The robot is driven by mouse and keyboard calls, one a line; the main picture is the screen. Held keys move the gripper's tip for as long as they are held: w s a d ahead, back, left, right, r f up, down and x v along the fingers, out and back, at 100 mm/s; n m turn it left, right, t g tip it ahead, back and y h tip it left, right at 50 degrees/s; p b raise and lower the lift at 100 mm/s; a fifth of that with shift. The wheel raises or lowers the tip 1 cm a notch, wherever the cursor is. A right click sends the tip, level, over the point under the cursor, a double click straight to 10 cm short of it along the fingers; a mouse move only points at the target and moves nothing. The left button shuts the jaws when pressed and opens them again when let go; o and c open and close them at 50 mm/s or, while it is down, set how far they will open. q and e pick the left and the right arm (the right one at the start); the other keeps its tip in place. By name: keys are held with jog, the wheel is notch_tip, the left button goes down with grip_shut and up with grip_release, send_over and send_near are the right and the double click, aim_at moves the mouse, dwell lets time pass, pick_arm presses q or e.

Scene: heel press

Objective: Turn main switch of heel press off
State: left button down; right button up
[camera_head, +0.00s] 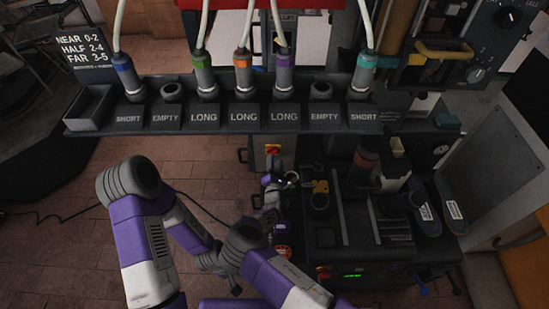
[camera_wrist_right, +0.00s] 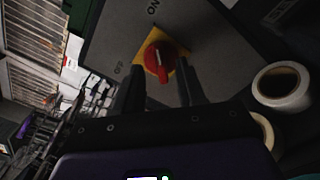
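The main switch is a red rotary knob (camera_wrist_right: 160,60) on a yellow plate (camera_wrist_right: 141,54), set on a grey panel. In the head view the switch (camera_head: 272,150) is a small red and yellow patch on a box below the rack. In the right wrist view my right gripper (camera_wrist_right: 160,70) is open, its two dark fingers on either side of the knob. Contact cannot be told. The knob's grip points down in that picture; an "ON" label is above. In the head view my right gripper (camera_head: 272,182) is small, just below the switch box. My left gripper cannot be made out clearly.
A rack (camera_head: 225,118) with labelled slots and several coloured-collar tools spans the upper head view. The dark press bench (camera_head: 335,235) stands right of my right gripper. Tape rolls (camera_wrist_right: 280,86) sit right of the switch in the wrist view. Brick-coloured floor is open at left.

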aim_at(275, 155)
jog(key=shift+w+b, duration=0.35)
jog(key=shift+w, duration=1.15)
jog(key=shift+c, duration=0.3)
grip_shut()
